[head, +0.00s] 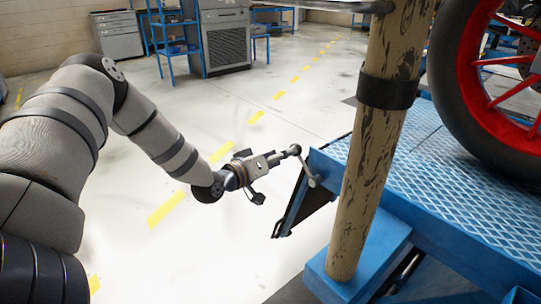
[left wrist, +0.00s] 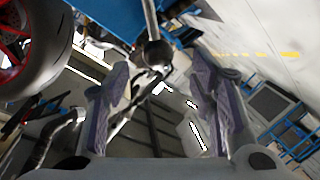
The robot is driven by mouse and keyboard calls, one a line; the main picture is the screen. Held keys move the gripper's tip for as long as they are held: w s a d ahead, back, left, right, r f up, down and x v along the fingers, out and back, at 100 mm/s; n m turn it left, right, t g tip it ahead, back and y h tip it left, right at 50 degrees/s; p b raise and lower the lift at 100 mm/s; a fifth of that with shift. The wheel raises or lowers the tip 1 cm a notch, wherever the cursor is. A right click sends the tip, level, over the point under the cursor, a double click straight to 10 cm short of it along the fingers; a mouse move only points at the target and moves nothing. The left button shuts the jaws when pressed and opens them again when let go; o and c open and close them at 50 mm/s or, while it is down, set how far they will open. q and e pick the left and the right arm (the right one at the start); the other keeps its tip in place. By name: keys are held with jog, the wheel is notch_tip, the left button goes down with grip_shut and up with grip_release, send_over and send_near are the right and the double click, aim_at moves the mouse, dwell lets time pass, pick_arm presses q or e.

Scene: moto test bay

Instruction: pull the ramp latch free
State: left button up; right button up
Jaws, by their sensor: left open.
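The ramp latch (head: 305,168) is a thin grey lever with a round knob at its end, on the near corner of the blue lift platform. In the left wrist view, the knob (left wrist: 154,54) hangs from its rod at top centre, between the lines of the two fingers. My left gripper (head: 270,163) is open with its fingers toward the knob; the head view does not clearly show whether they touch. In the left wrist view, the open fingers (left wrist: 160,80) stand apart on either side, with no visible contact on the knob. My right gripper is not in view.
The blue platform (head: 440,170) carries a motorcycle wheel (head: 475,80) with a red rim. A worn tan post (head: 375,150) stands in front of the platform. A dark triangular flap (head: 302,207) hangs below the latch. The floor (head: 190,110) on the left is clear.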

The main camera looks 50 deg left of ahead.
pick_arm(q)
jog(key=s+r, duration=0.1)
jog(key=s, duration=0.6)
jog(key=shift+d, duration=0.15)
